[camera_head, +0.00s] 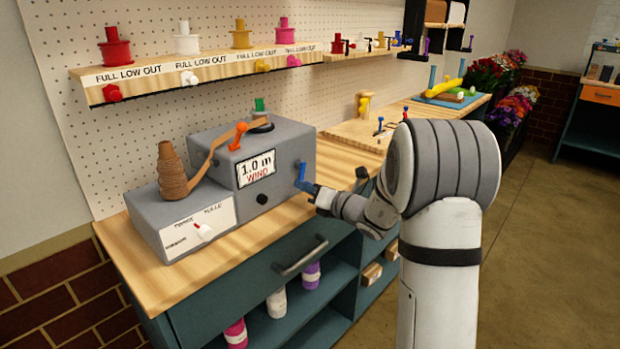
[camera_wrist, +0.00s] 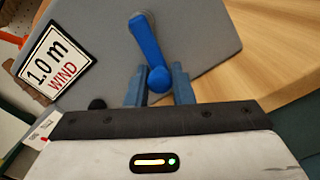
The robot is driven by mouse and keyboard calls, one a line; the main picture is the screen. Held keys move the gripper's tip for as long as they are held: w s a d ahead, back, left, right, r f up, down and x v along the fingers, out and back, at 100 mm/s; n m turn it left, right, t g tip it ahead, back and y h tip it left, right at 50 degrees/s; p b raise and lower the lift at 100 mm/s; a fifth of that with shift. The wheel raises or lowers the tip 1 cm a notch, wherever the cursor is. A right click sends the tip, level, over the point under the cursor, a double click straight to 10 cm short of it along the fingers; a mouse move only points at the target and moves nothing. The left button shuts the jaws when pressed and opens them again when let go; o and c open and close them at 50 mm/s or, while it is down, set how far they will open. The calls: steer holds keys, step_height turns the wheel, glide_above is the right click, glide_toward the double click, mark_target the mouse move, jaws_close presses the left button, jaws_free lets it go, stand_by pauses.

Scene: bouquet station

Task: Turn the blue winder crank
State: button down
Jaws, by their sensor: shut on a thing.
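The grey winder box (camera_head: 230,150) stands on the wooden bench top, with a display reading "1.0 m WIND" on its front. The blue winder crank (camera_head: 302,173) is on the box's front face, right of the display. In the wrist view the blue crank (camera_wrist: 148,45) runs from its pivot at the top down to a rounded knob. My gripper (camera_wrist: 158,84) is shut on the crank's knob end, one finger on each side. In the head view my gripper (camera_head: 308,186) reaches the crank from the right, and the fingers partly hide its lower end.
A lower grey unit (camera_head: 190,220) with a white knob and a cone of brown twine (camera_head: 172,172) stands left. An orange lever (camera_head: 238,136) and a green-topped spool (camera_head: 260,118) are on the box. A drawer handle (camera_head: 300,257) juts out below.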

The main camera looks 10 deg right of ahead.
steer(key=shift+s+a+r+m+p, duration=0.15)
steer(key=shift+a+r+m+p, duration=0.2)
steer(key=shift+m+p, duration=0.5)
steer(key=shift+d, duration=0.1)
steer(key=c, duration=1.3)
jaws_free()
steer(key=shift+f, duration=0.1)
steer(key=shift+o, duration=0.2)
steer(key=shift+s, duration=0.1)
steer(key=v, duration=0.7)
steer(key=shift+s+d, duration=0.2)
steer(key=shift+s, duration=0.05)
